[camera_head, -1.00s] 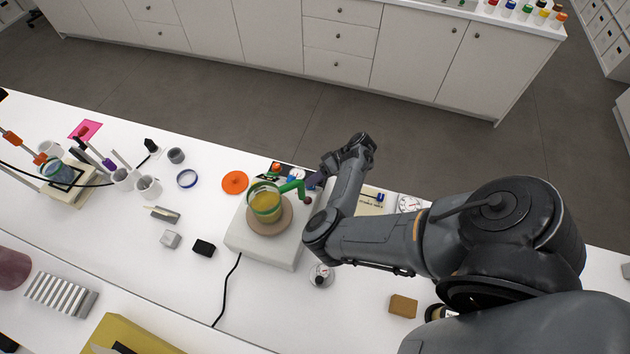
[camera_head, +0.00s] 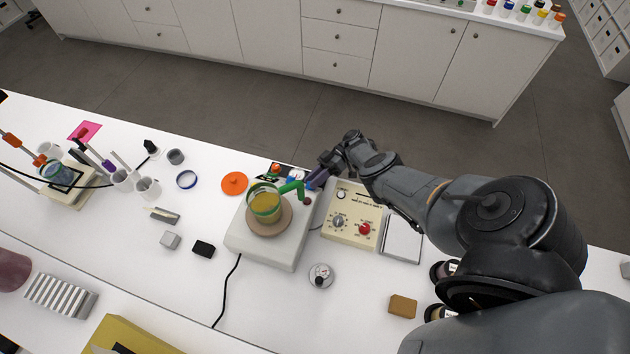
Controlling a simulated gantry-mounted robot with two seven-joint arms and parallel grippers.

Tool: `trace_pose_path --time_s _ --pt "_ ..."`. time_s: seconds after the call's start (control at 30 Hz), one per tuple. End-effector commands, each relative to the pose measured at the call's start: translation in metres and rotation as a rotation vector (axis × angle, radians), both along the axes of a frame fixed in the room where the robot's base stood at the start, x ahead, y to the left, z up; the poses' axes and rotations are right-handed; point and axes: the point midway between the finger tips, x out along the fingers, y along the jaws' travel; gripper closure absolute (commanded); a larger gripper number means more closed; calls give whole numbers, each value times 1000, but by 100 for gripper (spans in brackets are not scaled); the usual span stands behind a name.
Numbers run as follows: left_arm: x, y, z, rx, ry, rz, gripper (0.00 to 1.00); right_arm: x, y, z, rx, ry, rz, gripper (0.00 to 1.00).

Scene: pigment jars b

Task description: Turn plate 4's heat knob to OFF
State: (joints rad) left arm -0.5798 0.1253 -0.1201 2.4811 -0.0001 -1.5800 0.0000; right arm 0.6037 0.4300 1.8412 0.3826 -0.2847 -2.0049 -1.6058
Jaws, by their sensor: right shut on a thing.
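The white hot plate (camera_head: 270,254) stands mid-table with a round brown top (camera_head: 284,226). A small dark red knob (camera_head: 307,201) shows at the plate's far right corner. My right gripper (camera_head: 315,181) is at this corner, fingers low and shut. They appear to be on the heat knob at the plate's far side, which the fingers and plate hide. No pointer or OFF mark is readable. My left gripper is out of view.
A cream control box (camera_head: 351,240) with a grey dial and red knob stands right of the plate, beside a silver-topped scale (camera_head: 402,240). A small round gauge (camera_head: 321,275) is in front. An orange disc (camera_head: 234,182) lies left. A black cord (camera_head: 228,292) runs toward the front.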

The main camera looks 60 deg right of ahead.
Motion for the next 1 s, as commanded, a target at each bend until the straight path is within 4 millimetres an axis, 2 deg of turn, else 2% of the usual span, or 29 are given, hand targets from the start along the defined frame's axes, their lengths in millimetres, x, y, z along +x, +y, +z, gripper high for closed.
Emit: trace_pose_path --time_s 0.03,0.33,0.97,1.0 --pt "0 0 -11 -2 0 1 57 0 -2 -5 2 -26 23 99" --pt "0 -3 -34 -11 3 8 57 2 -2 -5 19 -130 125 99" --pt "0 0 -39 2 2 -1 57 2 -1 -2 26 -162 158 99" --pt "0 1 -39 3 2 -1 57 2 -1 -2 26 -162 158 64"
